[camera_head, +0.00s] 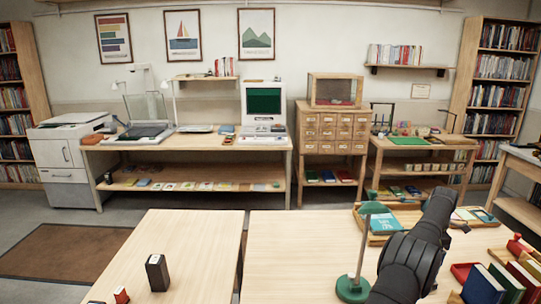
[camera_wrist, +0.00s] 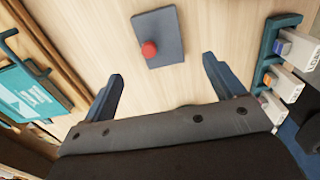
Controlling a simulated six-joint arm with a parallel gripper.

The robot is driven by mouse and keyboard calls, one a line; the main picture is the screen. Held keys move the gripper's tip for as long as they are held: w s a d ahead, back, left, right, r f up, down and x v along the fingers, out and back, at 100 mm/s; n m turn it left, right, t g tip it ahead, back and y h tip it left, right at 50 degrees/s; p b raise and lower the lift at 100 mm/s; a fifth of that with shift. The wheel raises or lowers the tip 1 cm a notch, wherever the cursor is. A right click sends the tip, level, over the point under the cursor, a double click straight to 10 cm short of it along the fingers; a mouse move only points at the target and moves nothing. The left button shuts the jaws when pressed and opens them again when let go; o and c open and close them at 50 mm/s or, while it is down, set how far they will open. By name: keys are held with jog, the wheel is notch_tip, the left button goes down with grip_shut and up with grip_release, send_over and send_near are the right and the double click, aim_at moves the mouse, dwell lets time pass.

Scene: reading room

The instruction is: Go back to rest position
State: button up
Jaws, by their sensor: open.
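My gripper (camera_wrist: 162,68) is open in the wrist view, with its two dark blue-grey fingers spread apart and nothing between them. Beyond the fingertips, a flat grey plate with a red round knob (camera_wrist: 149,49) lies on the light wood table. In the head view my dark arm reaches over the right-hand table (camera_head: 290,250); the fingers cannot be made out there.
A wooden tray with a teal book (camera_head: 383,223) lies beside my arm. A green stand (camera_head: 353,290) is left of it. Books (camera_head: 482,286) stand at the right. A teal rack (camera_wrist: 268,50) holds white labelled pieces. A dark box (camera_head: 157,272) stands on the left table.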

notch_tip(320, 180, down, 9)
jog(key=shift+f, duration=0.15)
notch_tip(320, 180, up, 10)
jog(key=w+a+r+n, duration=0.1)
jog(key=w+a+r, duration=0.3)
jog(key=a, duration=0.5)
jog(key=w+a+r, duration=0.2)
jog(key=a+r, duration=0.4)
jog(key=a, duration=0.3)
jog(key=a+f+m, duration=0.1)
jog(key=a+f, duration=0.2)
jog(key=a, duration=2.2)
jog(key=s+a+f, duration=0.1)
jog(key=s+a, duration=0.3)
jog(key=a, duration=0.3)
jog(key=s+a+f+m, duration=0.1)
jog(key=s+a+f, duration=0.1)
jog(key=s+a, duration=0.2)
jog(key=s+a+f, duration=0.2)
jog(key=s+a, duration=0.2)
jog(key=a, duration=0.7)
jog(key=shift+s, duration=0.4)
